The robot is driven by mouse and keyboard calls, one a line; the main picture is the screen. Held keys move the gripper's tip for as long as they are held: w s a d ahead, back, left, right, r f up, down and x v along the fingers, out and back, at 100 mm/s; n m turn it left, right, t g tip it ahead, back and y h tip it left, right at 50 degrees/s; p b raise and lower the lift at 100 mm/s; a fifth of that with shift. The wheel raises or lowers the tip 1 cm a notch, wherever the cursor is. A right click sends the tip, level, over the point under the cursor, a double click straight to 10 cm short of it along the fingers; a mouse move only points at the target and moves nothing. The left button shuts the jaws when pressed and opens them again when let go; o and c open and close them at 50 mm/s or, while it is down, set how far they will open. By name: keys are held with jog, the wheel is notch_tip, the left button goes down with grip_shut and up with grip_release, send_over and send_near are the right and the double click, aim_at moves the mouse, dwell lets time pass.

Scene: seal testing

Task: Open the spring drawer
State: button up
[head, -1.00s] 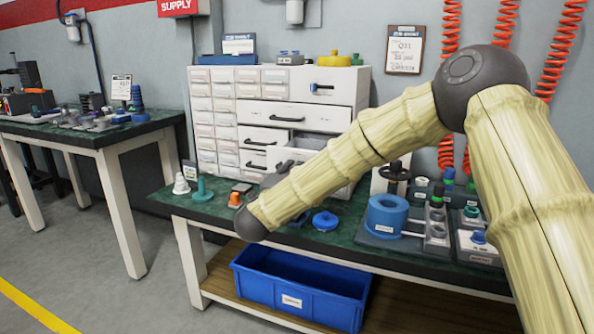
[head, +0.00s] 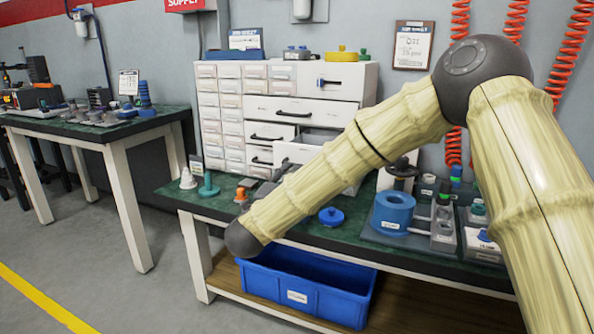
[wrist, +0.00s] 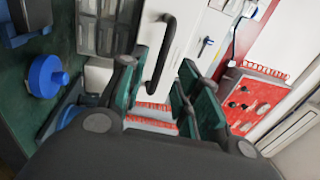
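A white cabinet (head: 229,75) with several drawers stands on the green-topped bench. Its wider drawers have black handles, and their labels are too small to read, so I cannot tell which is the spring drawer. One lower drawer (head: 292,152) appears pulled partway out behind my arm. In the wrist view a white drawer front with a black handle (wrist: 160,55) is close ahead. My gripper (wrist: 162,92) is open, with its green-padded fingers apart. The handle's near end appears between the fingers; I cannot tell whether they touch it. The gripper is hidden in the head view.
A blue bin (head: 305,282) sits on the shelf below. A blue knob-topped disc (head: 331,217), a blue ring (head: 393,211) and small fittings are on the bench. A second table (head: 100,130) stands at left, with clear floor between. A red panel (wrist: 250,103) shows in the wrist view.

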jog(key=shift+v, duration=3)
jog(key=s+d+f+n+g+y, duration=0.2)
jog(key=s+f+n+y, duration=0.15)
jog(key=f, duration=0.75)
jog(key=s+d+f+n+g+y, duration=0.1)
jog(key=s+d+f+n+y, duration=0.3)
jog(key=f, duration=0.8)
jog(key=d+f+n+g+y, duration=0.15)
jog(key=f+n, duration=0.35)
jog(key=f, duration=0.6)
jog(key=s+d+f+n+g, duration=0.4)
jog(key=s+d+f+g, duration=0.1)
jog(key=s+f, duration=0.6)
jog(key=s+d+f+n+g, duration=0.3)
jog(key=s+d+f+g, duration=0.15)
jog(key=s+f, duration=0.65)
jog(key=s+d+n+g, duration=0.2)
jog(key=s+d, duration=0.2)
jog(key=s, duration=0.5)
jog(key=s+d+n+g, duration=0.1)
jog(key=s+d+g, duration=0.25)
jog(key=s, duration=0.55)
notch_tip(320, 180, up, 36)
jog(key=t+p, duration=0.1)
jog(key=p, duration=3.5)
jog(key=shift+d+p, duration=0.25)
jog(key=shift+p, duration=0.1)
